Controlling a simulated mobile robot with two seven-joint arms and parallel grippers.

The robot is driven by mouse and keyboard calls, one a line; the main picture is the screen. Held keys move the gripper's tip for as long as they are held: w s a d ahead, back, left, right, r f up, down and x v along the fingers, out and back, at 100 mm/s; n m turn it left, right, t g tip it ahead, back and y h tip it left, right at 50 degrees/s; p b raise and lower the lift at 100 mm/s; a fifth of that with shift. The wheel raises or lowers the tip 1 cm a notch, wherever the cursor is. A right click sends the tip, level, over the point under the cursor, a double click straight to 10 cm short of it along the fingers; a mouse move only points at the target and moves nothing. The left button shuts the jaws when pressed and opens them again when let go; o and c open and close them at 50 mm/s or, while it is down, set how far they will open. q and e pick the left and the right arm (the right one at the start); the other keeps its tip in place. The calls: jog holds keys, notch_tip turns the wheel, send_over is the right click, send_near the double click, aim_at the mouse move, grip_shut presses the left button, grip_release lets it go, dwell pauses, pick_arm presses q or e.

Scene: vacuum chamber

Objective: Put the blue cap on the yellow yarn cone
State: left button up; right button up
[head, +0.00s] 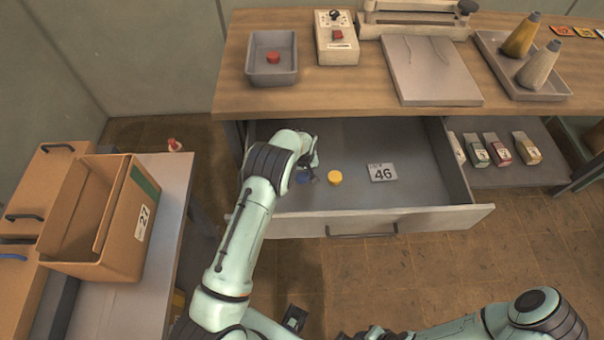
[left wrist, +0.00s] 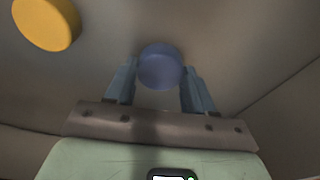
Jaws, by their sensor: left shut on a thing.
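My left gripper (head: 312,166) is down inside the open drawer (head: 400,218). It is shut on the blue cap (left wrist: 160,66), a round disc between its two fingers in the left wrist view. In the head view the blue cap (head: 305,176) is mostly hidden by the gripper. The yellow yarn cone (head: 520,37) stands upright in a grey tray (head: 492,60) at the right of the wooden bench, far from the gripper. A paler, greyish cone (head: 538,67) stands in front of it. My right forearm shows at the bottom right, but its fingers do not.
A yellow cap (head: 335,177) and a card marked 46 (head: 383,172) lie in the drawer. A red cap (head: 273,57) sits in a grey bin (head: 271,78) on the bench. A control box (head: 337,50) and a grey plate (head: 430,75) stand between bin and tray.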

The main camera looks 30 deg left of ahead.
aim_at(302, 175)
pick_arm(q)
notch_tip(302, 175, up, 20)
dwell(0.3)
jog(key=shift+f, duration=0.15)
dwell(0.4)
